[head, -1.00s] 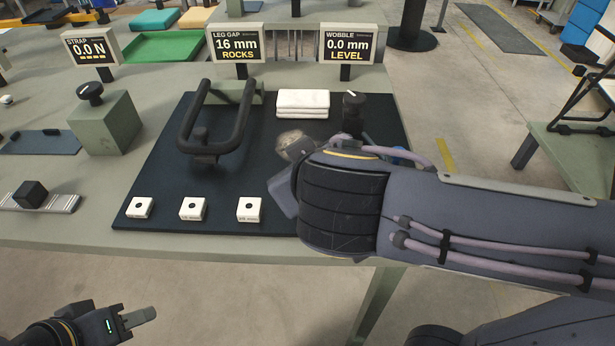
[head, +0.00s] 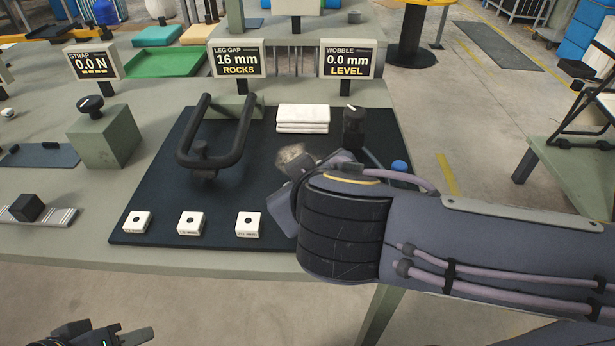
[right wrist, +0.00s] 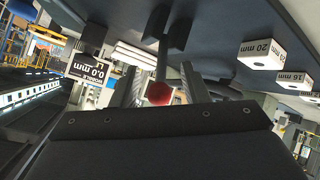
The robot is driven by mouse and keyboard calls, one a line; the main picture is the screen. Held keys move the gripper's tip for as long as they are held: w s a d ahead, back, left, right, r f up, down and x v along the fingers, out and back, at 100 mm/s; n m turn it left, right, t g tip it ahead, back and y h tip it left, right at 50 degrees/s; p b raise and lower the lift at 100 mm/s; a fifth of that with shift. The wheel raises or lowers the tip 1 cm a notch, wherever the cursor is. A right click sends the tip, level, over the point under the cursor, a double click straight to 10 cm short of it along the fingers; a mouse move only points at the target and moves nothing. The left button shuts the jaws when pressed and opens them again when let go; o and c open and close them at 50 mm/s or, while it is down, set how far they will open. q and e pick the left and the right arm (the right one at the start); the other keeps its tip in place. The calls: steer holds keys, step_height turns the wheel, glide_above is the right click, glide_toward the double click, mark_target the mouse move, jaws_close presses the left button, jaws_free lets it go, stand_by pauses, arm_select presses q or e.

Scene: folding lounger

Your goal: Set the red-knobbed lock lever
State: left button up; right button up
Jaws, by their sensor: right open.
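The red knob (right wrist: 160,93) of the lock lever shows in the right wrist view, low in the middle between the fingers of my right gripper (right wrist: 159,86). The gripper is open; I cannot tell whether either finger touches the knob. The rest of the lever is mostly hidden. In the head view my right wrist and forearm cover the knob and the fingers. A black tubular frame (head: 238,146) stands on the dark mat (head: 150,200). My left gripper (head: 140,338) is cut off at the bottom left edge, away from the table, its jaw state unclear.
White blocks (head: 190,223) stand along the mat's front. Folded white cloths (head: 303,117) and a black-knobbed post (head: 353,128) stand behind my right wrist. Displays (head: 237,60) read leg gap 16 mm, ROCKS, and wobble 0.0 mm, LEVEL. A green block (head: 103,138) stands left of the mat.

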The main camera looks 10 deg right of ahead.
arm_select(q)
steer(key=shift+r+p, duration=0.7)
arm_select(e)
steer(key=v, duration=0.7)
steer(key=shift+s+r, duration=0.25)
steer(key=shift+s, duration=0.1)
arm_select(q)
steer(key=shift+s, duration=0.1)
